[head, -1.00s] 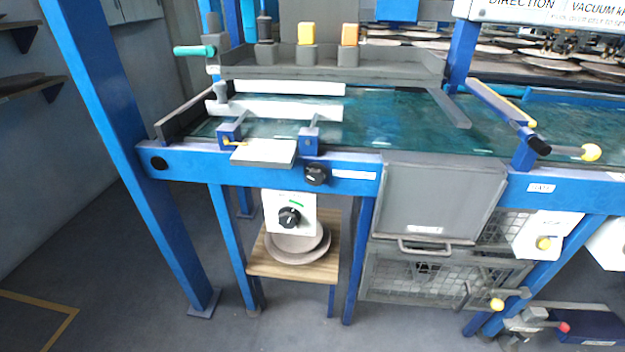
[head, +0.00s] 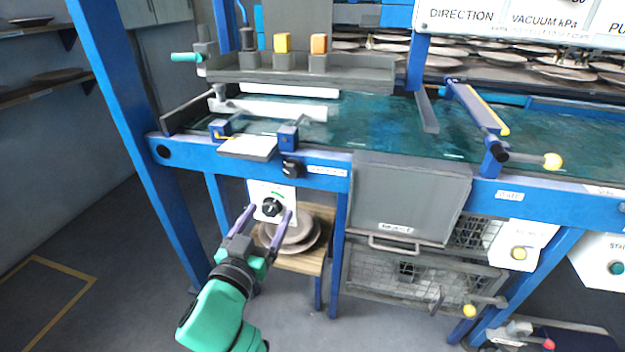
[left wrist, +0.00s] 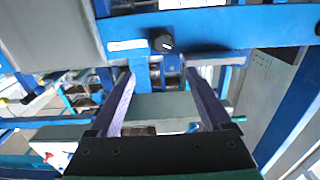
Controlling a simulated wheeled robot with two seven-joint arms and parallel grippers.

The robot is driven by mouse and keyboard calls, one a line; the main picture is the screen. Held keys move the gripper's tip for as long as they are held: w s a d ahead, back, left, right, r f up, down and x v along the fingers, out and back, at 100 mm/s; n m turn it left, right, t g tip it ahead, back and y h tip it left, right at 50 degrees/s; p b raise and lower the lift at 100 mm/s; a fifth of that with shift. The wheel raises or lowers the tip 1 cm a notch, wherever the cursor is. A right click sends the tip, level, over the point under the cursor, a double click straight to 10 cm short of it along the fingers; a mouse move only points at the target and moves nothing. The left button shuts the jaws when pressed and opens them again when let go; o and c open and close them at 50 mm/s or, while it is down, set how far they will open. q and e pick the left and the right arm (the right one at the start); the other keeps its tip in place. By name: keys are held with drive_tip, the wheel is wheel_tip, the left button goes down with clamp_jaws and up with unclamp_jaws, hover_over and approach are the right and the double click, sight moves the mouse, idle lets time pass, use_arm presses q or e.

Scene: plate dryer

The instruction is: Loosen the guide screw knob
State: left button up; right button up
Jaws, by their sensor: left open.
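A round black knob (head: 291,168) sits on the front of the blue rail, beside a white label that I cannot read. In the left wrist view the black knob (left wrist: 163,43) shows just beyond and above the fingertips, apart from them. My left gripper (head: 270,211) has two purple fingers, spread and empty. In the head view it is below the knob, in front of a white panel (head: 260,190) with a black dial. The fingers also show in the left wrist view (left wrist: 160,76), with nothing between them. My right gripper is not in view.
A blue rail (head: 400,182) runs across above a grey flap (head: 410,205) and a wire-mesh basket (head: 420,275). A wooden shelf (head: 312,262) with stacked plates is behind the gripper. A blue post (head: 128,125) stands at the left. The floor at left is clear.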

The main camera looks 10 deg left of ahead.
sight(290, 173)
use_arm(q)
drive_tip(key=w, duration=1.4)
drive_tip(key=shift+w+d+f, duration=0.1)
drive_tip(key=shift+d+f, duration=0.05)
drive_tip(key=shift+f, duration=0.1)
drive_tip(key=shift+w, duration=0.25)
clamp_jaws()
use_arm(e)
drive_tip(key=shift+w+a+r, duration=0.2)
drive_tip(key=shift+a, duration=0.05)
